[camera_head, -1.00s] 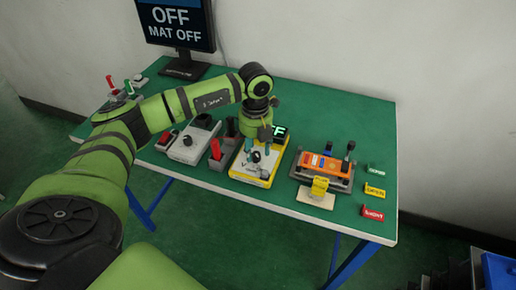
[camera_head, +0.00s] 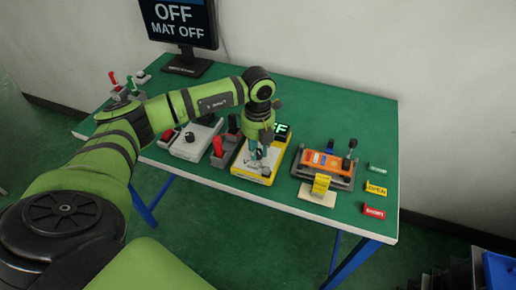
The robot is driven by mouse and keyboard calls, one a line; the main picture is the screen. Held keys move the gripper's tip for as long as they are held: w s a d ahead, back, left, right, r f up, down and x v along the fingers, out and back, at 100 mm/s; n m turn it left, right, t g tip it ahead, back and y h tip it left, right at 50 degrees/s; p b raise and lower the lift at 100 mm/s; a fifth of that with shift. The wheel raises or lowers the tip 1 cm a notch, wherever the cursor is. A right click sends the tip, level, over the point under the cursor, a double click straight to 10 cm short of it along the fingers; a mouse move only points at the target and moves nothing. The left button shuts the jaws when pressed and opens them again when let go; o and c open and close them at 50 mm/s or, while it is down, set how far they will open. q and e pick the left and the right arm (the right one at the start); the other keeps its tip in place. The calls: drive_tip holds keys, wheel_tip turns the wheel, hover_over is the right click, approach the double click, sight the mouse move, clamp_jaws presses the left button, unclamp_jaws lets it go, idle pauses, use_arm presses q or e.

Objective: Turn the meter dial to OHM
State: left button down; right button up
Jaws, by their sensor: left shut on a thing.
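The yellow-edged meter (camera_head: 241,168) stands on the green table, with a lit green display (camera_head: 281,130) at its back right that my gripper partly covers. Its dial (camera_head: 264,171) shows as a small dark and light shape on the pale face, largely hidden by the fingers. My left gripper (camera_head: 259,157) points down over the meter face, its fingers shut at the dial. Which mark the dial points to is too small to read. My right gripper is not in view.
A grey box with a black knob (camera_head: 190,137) and a holder with a red probe (camera_head: 218,146) stand left of the meter. An orange device (camera_head: 322,162) is on the right, beside green, yellow and red tags (camera_head: 374,211). A monitor (camera_head: 178,22) reads OFF, MAT OFF.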

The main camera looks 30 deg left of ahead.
sight(258, 151)
use_arm(q)
drive_tip(key=m+b, duration=0.3)
drive_tip(key=m, duration=0.1)
drive_tip(key=shift+f, duration=0.2)
drive_tip(key=shift+r+m+b, duration=0.15)
drive_tip(key=shift+m+b, duration=1.1)
drive_tip(key=shift+m, duration=0.85)
drive_tip(key=c, duration=1.1)
unclamp_jaws()
drive_tip(key=shift+r, duration=0.1)
wheel_tip(258, 151, up, 12)
drive_tip(key=shift+f, duration=0.1)
